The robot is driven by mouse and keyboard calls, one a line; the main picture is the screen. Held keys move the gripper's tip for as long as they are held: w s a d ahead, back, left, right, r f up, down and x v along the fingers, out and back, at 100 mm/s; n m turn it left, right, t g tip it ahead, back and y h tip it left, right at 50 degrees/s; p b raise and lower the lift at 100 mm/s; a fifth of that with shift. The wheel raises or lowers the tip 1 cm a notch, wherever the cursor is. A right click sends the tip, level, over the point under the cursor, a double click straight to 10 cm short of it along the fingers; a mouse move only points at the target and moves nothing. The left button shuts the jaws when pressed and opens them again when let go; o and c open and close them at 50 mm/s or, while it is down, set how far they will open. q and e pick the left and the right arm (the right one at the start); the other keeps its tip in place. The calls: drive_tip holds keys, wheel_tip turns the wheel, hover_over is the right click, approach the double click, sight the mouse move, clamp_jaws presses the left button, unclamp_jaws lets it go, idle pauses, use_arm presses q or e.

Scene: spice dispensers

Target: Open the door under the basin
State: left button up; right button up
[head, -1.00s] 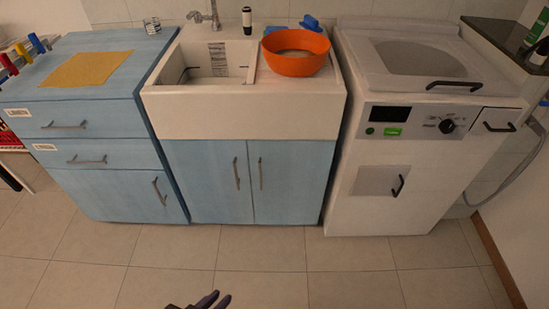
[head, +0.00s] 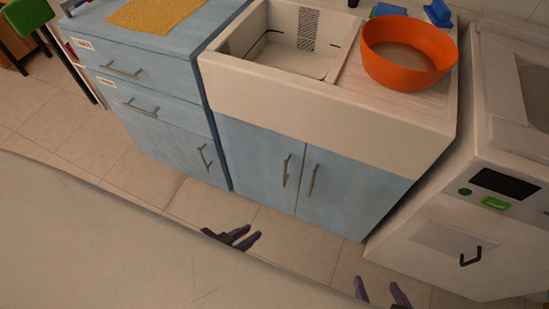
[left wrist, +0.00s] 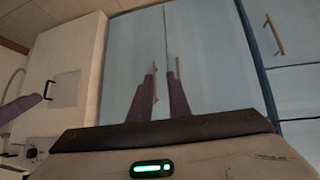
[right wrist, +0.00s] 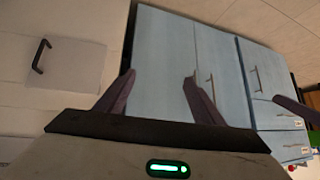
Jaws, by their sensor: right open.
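The blue cabinet under the white basin (head: 330,105) has two doors, a left door (head: 255,160) and a right door (head: 350,190), both shut. Each has an upright metal handle near the middle seam: the left handle (head: 286,170) and the right handle (head: 312,181). My left gripper (head: 254,232) is in front of and below the doors, empty, with a narrow gap between its fingers. In the left wrist view its fingers (left wrist: 161,80) point at the handles and partly cover them; no grip shows. My right gripper (head: 376,281) is open and empty, lower right. It faces the doors in the right wrist view (right wrist: 158,78).
A blue drawer unit (head: 150,75) stands left of the basin. A white appliance (head: 450,235) with a black handle stands right of it. An orange bowl (head: 408,55) sits on the basin's drainboard. A large pale surface (head: 120,240) covers the lower left of the head view.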

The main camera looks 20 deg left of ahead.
use_arm(q)
drive_tip(key=w+a+f+t+b, duration=0.1)
drive_tip(key=w+f+t+b, duration=0.1)
drive_tip(key=w+f+b, duration=0.35)
drive_tip(key=t+h+b, duration=0.2)
drive_tip(key=t+b, duration=0.5)
drive_tip(key=b, duration=1.1)
hover_over(284, 183)
drive_tip(key=shift+w+f+m, duration=0.15)
drive_tip(key=shift+w+f, duration=0.05)
drive_tip(key=shift+f, duration=0.4)
drive_tip(key=shift+w+f+m, duration=0.15)
drive_tip(key=shift+f, duration=0.45)
use_arm(e)
drive_tip(key=w+a+f+y, duration=0.1)
drive_tip(key=a+f, duration=0.1)
drive_tip(key=f, duration=0.5)
drive_tip(key=w+a+f, duration=0.1)
drive_tip(key=a+f, duration=0.2)
drive_tip(key=f, duration=0.5)
drive_tip(key=shift+w+n+g+y, duration=0.3)
drive_tip(key=shift+w+n+y, duration=0.1)
drive_tip(key=shift+a, duration=0.1)
use_arm(q)
clamp_jaws()
